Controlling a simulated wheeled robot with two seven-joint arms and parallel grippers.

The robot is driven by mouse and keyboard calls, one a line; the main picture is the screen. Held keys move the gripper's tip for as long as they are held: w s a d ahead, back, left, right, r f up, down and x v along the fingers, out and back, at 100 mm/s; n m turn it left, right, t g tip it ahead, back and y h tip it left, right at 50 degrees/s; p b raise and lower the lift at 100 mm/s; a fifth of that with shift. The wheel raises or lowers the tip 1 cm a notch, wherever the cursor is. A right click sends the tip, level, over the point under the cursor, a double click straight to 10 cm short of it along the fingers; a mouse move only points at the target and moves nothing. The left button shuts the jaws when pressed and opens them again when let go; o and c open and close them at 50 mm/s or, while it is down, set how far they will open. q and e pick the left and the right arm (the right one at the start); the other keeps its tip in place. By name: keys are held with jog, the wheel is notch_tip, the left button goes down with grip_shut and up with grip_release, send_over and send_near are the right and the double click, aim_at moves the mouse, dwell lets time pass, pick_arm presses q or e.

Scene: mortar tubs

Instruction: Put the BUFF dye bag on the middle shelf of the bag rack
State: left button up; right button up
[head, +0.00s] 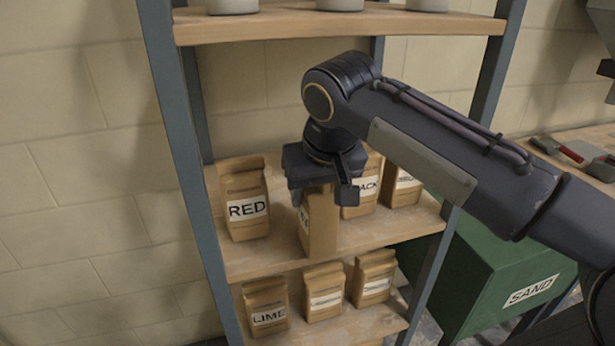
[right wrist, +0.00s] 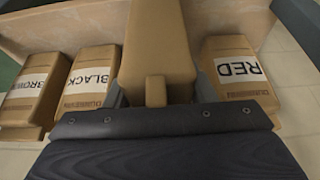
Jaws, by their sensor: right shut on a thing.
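A tan paper bag (head: 321,225) is between the fingers of my right gripper (head: 322,188), upright and turned so a narrow side faces the head camera. Its label is edge-on and unreadable, so I cannot confirm it is BUFF. It is at the middle shelf (head: 265,262) of the bag rack (head: 185,150), between the RED bag (head: 246,205) and the BLACK bag (head: 362,190). I cannot tell whether its base touches the board. In the right wrist view the held bag (right wrist: 157,45) shows at the jaws. My left gripper is out of view.
The BROWN bag (right wrist: 30,95) stands beside BLACK. The lower shelf holds a LIME bag (head: 265,305) and two more bags. Pale containers (head: 232,5) stand on the upper shelf (head: 340,25). A green SAND bin (head: 500,280) and a bench (head: 585,150) are at the right.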

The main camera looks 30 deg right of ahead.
jog(key=w, duration=0.2)
jog(key=w+d, duration=0.1)
jog(key=w, duration=0.1)
jog(key=shift+w+d+f, duration=0.1)
jog(key=shift+w+f, duration=0.1)
jog(key=shift+w, duration=0.15)
jog(key=shift+f, duration=0.2)
jog(key=o, duration=1.6)
jog(key=shift+c, duration=0.2)
